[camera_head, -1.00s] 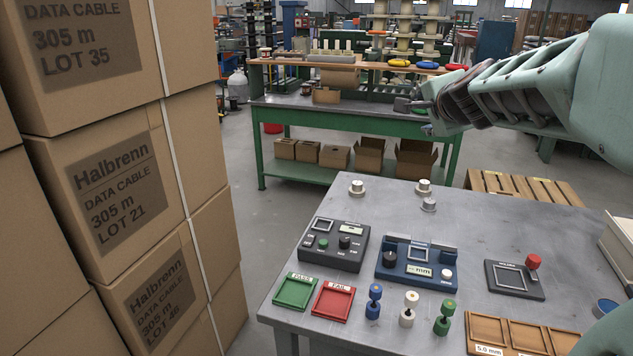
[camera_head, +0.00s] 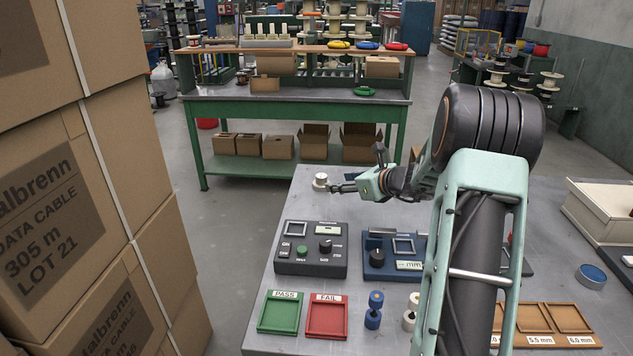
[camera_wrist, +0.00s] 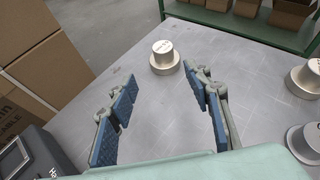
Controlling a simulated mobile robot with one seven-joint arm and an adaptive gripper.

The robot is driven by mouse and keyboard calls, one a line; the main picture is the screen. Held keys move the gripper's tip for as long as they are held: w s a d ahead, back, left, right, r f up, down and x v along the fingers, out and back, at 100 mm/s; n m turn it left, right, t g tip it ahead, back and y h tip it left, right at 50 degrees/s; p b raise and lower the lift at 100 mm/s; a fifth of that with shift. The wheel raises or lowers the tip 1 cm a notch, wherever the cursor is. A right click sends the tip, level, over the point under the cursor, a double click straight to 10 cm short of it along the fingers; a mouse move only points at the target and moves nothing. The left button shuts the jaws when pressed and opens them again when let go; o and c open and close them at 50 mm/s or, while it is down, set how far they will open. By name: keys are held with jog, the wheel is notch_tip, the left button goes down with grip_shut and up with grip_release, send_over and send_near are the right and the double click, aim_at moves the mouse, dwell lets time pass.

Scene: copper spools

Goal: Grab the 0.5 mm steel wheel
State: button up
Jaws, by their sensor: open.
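A steel wheel (camera_head: 320,182), stepped with a narrower top, stands upright near the far edge of the grey table (camera_head: 222,345). In the wrist view this wheel (camera_wrist: 164,62) is just beyond the fingertips, roughly centred between them; the mark on its top is too small to read. My gripper (camera_head: 356,172) is open and empty beside the wheel, on its right. The wrist view shows the gripper (camera_wrist: 163,84) with two blue-padded fingers spread apart. Two more steel wheels, an upper one (camera_wrist: 306,78) and a lower one (camera_wrist: 304,142), stand at the right edge of the wrist view.
A black device (camera_head: 312,262), a blue device (camera_head: 376,272), a green PASS tray (camera_head: 283,331) and a red FAIL tray (camera_head: 327,334) lie nearer. Coloured spools such as a blue one (camera_head: 374,310) stand beside them. Stacked cartons (camera_head: 150,240) rise at left. My arm hides the table's middle right.

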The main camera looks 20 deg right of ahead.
aim_at(323, 177)
jog(key=shift+w+d+f+m, duration=0.1)
jog(key=shift+w+d+m, duration=0.2)
jog(key=shift+m, duration=0.1)
jog(key=shift+w, duration=0.25)
jog(key=shift+t, duration=0.3)
jog(key=x, duration=0.5)
jog(key=shift+a, duration=0.1)
jog(key=shift+r+x, duration=0.15)
jog(key=shift+x, duration=1.2)
jog(key=shift+r+x, duration=0.15)
jog(key=shift+x, duration=1.15)
jog(key=shift+w+a, duration=0.1)
jog(key=shift+a, duration=0.05)
grip_shut()
